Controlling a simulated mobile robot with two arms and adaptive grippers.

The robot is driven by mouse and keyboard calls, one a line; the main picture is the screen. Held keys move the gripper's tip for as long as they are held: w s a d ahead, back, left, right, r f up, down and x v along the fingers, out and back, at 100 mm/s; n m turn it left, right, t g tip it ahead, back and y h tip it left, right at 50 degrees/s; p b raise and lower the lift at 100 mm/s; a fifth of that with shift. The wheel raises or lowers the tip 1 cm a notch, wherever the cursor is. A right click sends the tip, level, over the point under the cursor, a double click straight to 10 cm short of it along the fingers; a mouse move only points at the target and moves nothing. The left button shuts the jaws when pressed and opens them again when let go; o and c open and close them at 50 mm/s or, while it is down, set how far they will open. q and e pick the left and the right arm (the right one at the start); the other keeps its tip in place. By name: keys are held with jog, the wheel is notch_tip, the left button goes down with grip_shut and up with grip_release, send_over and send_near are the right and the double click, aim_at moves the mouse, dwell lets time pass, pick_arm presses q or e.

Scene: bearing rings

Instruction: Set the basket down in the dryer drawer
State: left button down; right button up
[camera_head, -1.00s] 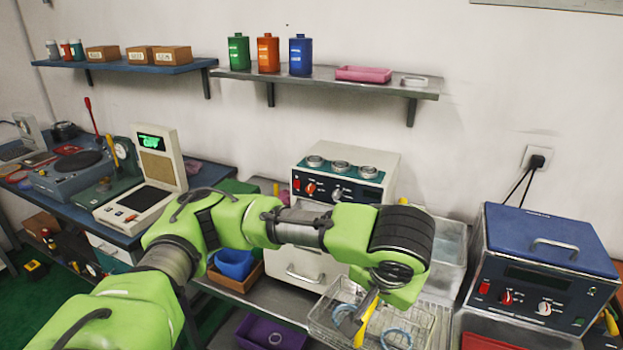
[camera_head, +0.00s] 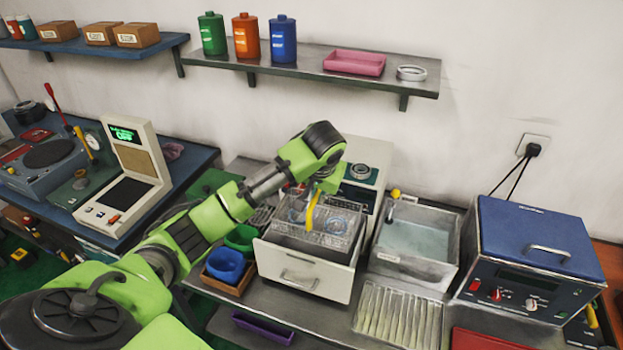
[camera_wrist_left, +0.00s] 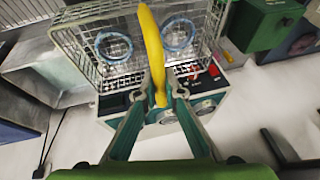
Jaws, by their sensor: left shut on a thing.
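The wire basket (camera_head: 335,239) has a yellow handle (camera_head: 313,208) and holds pale blue rings, which show clearly in the left wrist view (camera_wrist_left: 114,47). My left gripper (camera_head: 318,188) is shut on the yellow handle, which runs between its fingers in the left wrist view (camera_wrist_left: 160,92). The dryer drawer (camera_head: 300,276) is pulled out from the white dryer (camera_head: 368,158). The basket is over or inside the drawer, behind its white front; I cannot tell whether it touches the bottom. My left forearm hides part of the dryer. My right gripper is not in view.
A water-filled tank (camera_head: 418,240) stands right of the drawer, with a ribbed draining tray (camera_head: 398,318) in front. A blue-topped machine (camera_head: 535,240) is further right. Blue (camera_head: 226,265) and green bins sit close to the drawer's left. A shelf (camera_head: 310,72) hangs above.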

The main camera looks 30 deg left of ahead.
pick_arm(q)
jog(key=shift+a+f, duration=0.7)
jog(key=shift+f, duration=0.2)
notch_tip(320, 180, down, 17)
jog(key=b, duration=0.6)
jog(key=shift+r, duration=0.15)
dwell(0.5)
jog(key=shift+f+p, duration=0.2)
jog(key=shift+p, duration=0.25)
